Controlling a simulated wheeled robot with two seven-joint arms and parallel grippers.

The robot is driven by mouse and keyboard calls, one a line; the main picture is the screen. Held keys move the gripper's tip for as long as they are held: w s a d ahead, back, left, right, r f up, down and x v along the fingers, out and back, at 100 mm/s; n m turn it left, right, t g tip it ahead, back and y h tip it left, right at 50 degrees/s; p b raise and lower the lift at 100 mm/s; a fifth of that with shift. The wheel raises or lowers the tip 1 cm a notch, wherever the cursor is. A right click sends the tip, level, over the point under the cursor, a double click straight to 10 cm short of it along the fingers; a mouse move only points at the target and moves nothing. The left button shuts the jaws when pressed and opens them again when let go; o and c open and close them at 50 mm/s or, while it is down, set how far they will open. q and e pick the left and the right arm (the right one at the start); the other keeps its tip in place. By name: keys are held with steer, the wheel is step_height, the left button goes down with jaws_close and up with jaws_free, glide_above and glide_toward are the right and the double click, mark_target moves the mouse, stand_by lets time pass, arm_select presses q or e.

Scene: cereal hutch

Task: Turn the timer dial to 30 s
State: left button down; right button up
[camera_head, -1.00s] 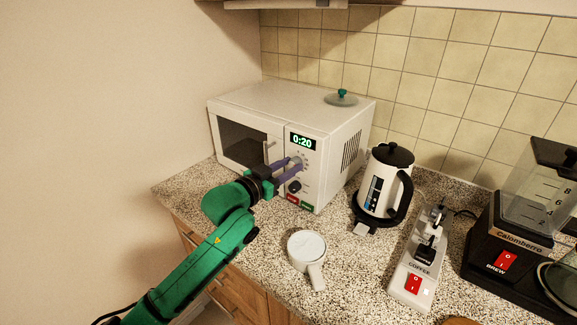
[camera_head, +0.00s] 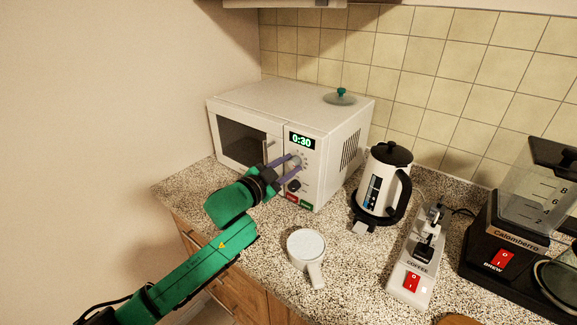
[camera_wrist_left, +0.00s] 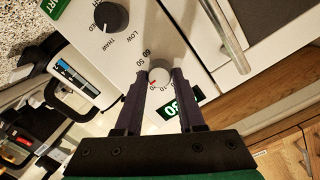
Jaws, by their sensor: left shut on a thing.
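The white microwave (camera_head: 235,100) stands on the counter with its door closed. Its display (camera_head: 302,141) reads 0:30, and the display also shows in the left wrist view (camera_wrist_left: 180,108). The light grey timer dial (camera_wrist_left: 159,76) sits between the two fingers of my left gripper (camera_wrist_left: 160,82), with a red mark and printed numbers beside it. My left gripper also shows in the head view (camera_head: 291,168), shut on the dial at the front panel. The fingers partly hide the dial's scale. A dark lower knob (camera_wrist_left: 108,17) is next to it. My right gripper is not in view.
A glass lid with a green knob (camera_head: 341,97) lies on the microwave. The microwave handle (camera_wrist_left: 226,36) is near the left fingers.

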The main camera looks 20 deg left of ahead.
arm_select(q)
steer(key=c, duration=0.5)
jaws_free()
steer(key=shift+s+a, duration=0.15)
steer(key=shift+s, duration=0.15)
steer(key=b+v, duration=0.3)
steer(key=v, duration=1.1)
steer(key=shift+r+b, duration=0.15)
steer(key=shift+b, duration=0.2)
